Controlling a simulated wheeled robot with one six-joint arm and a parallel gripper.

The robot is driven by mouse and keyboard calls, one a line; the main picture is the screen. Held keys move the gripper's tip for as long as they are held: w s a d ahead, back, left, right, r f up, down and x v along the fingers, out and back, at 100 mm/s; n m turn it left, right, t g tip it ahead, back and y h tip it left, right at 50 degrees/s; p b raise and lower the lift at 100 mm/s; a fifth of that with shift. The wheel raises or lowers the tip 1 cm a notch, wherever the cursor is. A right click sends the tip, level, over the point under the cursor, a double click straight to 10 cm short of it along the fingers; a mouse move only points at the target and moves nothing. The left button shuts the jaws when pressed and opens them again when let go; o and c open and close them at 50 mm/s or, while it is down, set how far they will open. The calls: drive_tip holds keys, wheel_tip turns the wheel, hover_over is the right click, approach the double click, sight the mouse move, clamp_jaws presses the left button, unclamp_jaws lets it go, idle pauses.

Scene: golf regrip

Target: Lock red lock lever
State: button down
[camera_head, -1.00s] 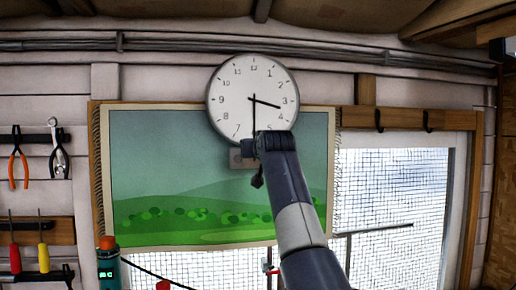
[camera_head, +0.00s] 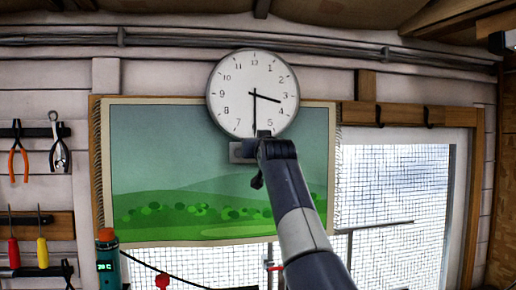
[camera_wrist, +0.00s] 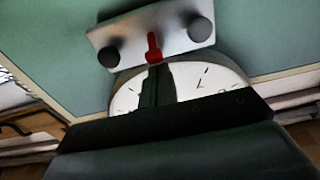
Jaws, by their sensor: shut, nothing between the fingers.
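The red lock lever (camera_wrist: 153,48) shows in the wrist view, at the middle of a grey metal plate (camera_wrist: 180,27) between two dark round knobs. My gripper (camera_wrist: 157,72) is shut and empty, its dark fingertips close to the rounded end of the lever; I cannot tell whether they touch. In the head view my gripper (camera_head: 262,140) is in front of the wall just under the clock, at the right end of a small grey plate (camera_head: 238,152). The lever cannot be made out in the head view.
A wall clock (camera_head: 253,92) hangs above my gripper and also shows in the wrist view (camera_wrist: 215,84). A green landscape hanging (camera_head: 160,165) lies behind. Pliers (camera_head: 59,150) and screwdrivers (camera_head: 42,250) hang at the left. A meshed window (camera_head: 395,190) is at the right.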

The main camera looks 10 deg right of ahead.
drive_tip(key=shift+s+f+t+b, duration=0.1)
drive_tip(key=shift+f+t+b, duration=0.1)
drive_tip(key=shift+t+b, duration=0.4)
drive_tip(key=shift+s+f+b, duration=0.15)
drive_tip(key=shift+f+b, duration=0.3)
drive_tip(key=shift+b, duration=1.05)
drive_tip(key=t+b, duration=0.1)
drive_tip(key=b, duration=0.1)
drive_tip(key=f+t+b, duration=0.1)
drive_tip(key=shift+s+f+t+b, duration=0.15)
drive_tip(key=shift+f+t+b, duration=0.15)
drive_tip(key=shift+t+b, duration=0.1)
drive_tip(key=shift+s, duration=0.1)
